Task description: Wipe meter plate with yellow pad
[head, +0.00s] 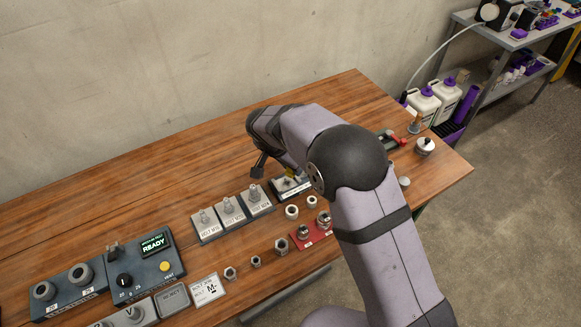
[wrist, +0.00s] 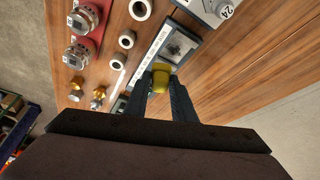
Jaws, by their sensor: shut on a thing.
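My gripper (wrist: 161,85) is shut on a small yellow pad (wrist: 161,74), seen at the fingertips in the wrist view. The pad is over or against the edge of the meter plate, a dark plate with a white label strip (wrist: 150,55) and a grey square window (wrist: 179,46). I cannot tell whether the pad touches it. In the head view the meter plate (head: 288,192) shows in part beside my arm. My arm hides most of the gripper there, and only a bit of yellow shows.
Grey numbered blocks with fittings (head: 230,212) stand left of the plate. Loose rings (head: 292,212) and a red tray with fittings (head: 311,238) lie in front. A control box (head: 140,268) reading READY is at lower left. The back left of the wooden table (head: 120,200) is clear.

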